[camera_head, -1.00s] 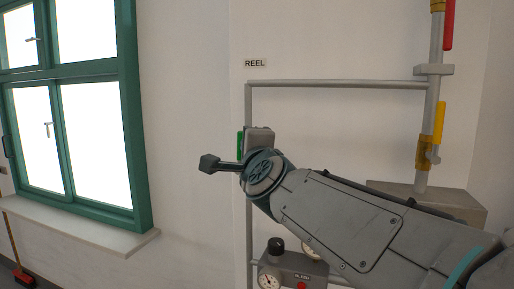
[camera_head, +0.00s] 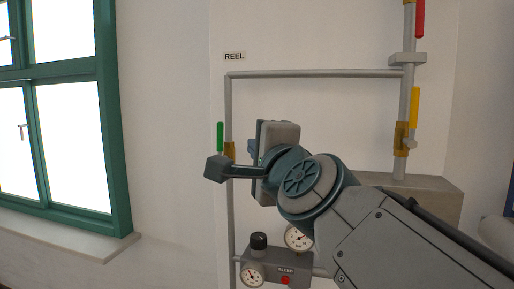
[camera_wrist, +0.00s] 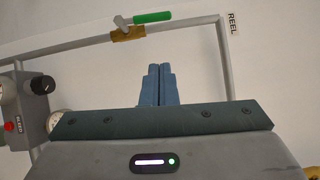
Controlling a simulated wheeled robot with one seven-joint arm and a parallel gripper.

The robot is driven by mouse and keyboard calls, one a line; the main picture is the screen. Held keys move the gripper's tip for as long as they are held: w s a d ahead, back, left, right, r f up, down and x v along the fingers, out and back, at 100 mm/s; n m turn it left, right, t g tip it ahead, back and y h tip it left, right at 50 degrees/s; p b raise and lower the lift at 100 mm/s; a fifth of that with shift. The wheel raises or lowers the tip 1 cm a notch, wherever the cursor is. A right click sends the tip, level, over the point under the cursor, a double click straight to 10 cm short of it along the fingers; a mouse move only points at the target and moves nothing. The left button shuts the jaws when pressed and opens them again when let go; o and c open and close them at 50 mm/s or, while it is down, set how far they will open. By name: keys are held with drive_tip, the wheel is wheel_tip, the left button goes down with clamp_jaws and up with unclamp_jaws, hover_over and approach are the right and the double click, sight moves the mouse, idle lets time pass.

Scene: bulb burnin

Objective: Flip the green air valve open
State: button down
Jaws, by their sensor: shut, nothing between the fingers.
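The green air valve handle (camera_head: 220,136) stands upright beside the left vertical pipe, above its brass body (camera_head: 229,151). In the wrist view the green handle (camera_wrist: 152,17) lies roughly parallel to the pipe, offset from it, with the brass body (camera_wrist: 128,33) at its left end. My gripper's blue fingers (camera_wrist: 159,70) are together and empty. They point toward the wall inside the pipe frame, apart from the handle in the picture.
A REEL label (camera_head: 234,56) is above the pipe corner. A grey gauge block (camera_head: 275,269) with a black knob (camera_head: 258,241) and red button sits below. Yellow (camera_head: 415,106) and red (camera_head: 420,18) handles are on the right pipe. A green-framed window (camera_head: 108,120) is at left.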

drive_tip(key=shift+v, duration=0.8)
drive_tip(key=d+f+n+g+h, duration=0.1)
drive_tip(key=d+f+n+g, duration=0.25)
drive_tip(key=f, duration=0.65)
drive_tip(key=d+f+n+g+h, duration=0.2)
drive_tip(key=d+f+n+g, duration=0.15)
drive_tip(key=f, duration=0.65)
drive_tip(key=s+d+f+n+g+h, duration=0.1)
drive_tip(key=s+d+f+n+g, duration=0.2)
drive_tip(key=f, duration=0.6)
drive_tip(key=s+d+f+n+g+h, duration=0.2)
drive_tip(key=s+d+f+n+g, duration=0.2)
drive_tip(key=s+d+f, duration=0.3)
wheel_tip(320, 180, down, 3)
drive_tip(key=shift+s+r+n+h, duration=0.2)
drive_tip(key=shift+s+n+h, duration=0.15)
drive_tip(key=shift+s, duration=0.85)
